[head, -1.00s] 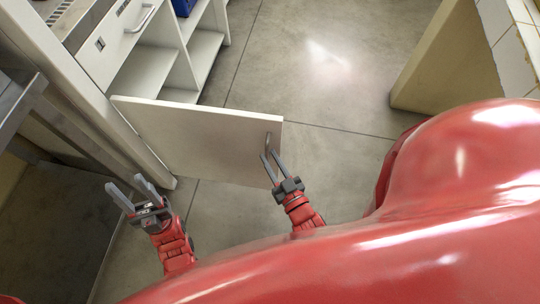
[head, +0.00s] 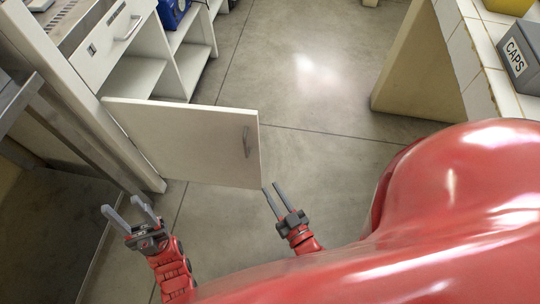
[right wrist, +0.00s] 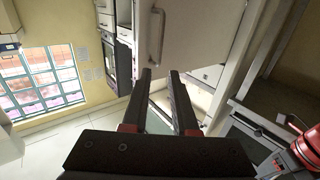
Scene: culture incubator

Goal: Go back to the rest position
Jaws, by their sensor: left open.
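My left gripper (head: 121,205) is open and empty at the lower left of the head view, below the cabinet. My right gripper (head: 271,187) is open and empty, with its fingers a short way apart. It is just beside the lower right corner of an open white door (head: 185,140), clear of the door's handle (head: 246,142). In the right wrist view the fingers (right wrist: 159,74) point toward the door (right wrist: 205,30), with the grey handle (right wrist: 157,38) beyond the tips and nothing between them.
A white cabinet with a drawer (head: 118,45) and open shelves (head: 140,75) stands at left. A tiled counter (head: 475,60) with a grey CAPS box (head: 520,58) is at right. A metal frame (head: 18,105) is at far left. The floor (head: 310,95) between is clear.

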